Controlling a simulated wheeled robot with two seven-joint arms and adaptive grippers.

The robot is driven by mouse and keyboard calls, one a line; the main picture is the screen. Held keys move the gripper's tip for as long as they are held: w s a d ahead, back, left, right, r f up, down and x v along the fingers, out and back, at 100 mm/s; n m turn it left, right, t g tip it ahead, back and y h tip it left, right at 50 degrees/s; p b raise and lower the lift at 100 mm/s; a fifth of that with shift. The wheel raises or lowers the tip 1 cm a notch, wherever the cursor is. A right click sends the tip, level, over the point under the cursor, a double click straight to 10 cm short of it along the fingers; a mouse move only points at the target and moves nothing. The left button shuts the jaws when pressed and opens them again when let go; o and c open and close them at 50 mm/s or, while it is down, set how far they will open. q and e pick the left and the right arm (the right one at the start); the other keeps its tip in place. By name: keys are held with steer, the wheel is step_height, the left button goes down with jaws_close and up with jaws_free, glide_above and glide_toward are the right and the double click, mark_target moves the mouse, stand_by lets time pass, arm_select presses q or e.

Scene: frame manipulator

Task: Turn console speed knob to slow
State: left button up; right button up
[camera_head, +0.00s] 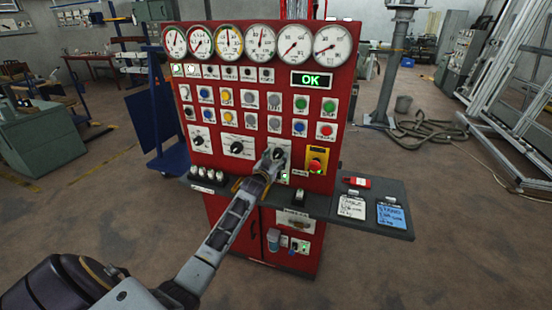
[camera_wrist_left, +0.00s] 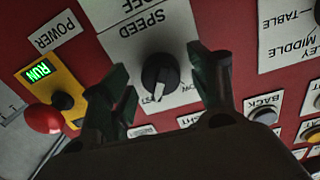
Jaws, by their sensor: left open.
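The black round speed knob (camera_wrist_left: 160,70) sits on a white plate marked SPEED (camera_wrist_left: 145,28), which is upside down in the left wrist view. Its white pointer points down and slightly left in that picture, near partly hidden letters; "OW" shows to the right. My left gripper (camera_wrist_left: 159,82) is open, with one finger on each side of the knob and a visible gap to each. In the head view my left gripper (camera_head: 268,165) is at the lower middle of the red console (camera_head: 345,100) and covers much of the knob. My right gripper is not in view.
Two other knobs (camera_head: 238,146) (camera_head: 198,140) are to the left. A grey shelf (camera_head: 345,219) juts out below. The OK display (camera_head: 311,80) is lit.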

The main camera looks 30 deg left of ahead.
arm_select(q)
steer(key=shift+w, duration=0.25)
steer(key=shift+c, duration=0.4)
steer(key=c, duration=0.9)
steer(key=shift+c, duration=0.2)
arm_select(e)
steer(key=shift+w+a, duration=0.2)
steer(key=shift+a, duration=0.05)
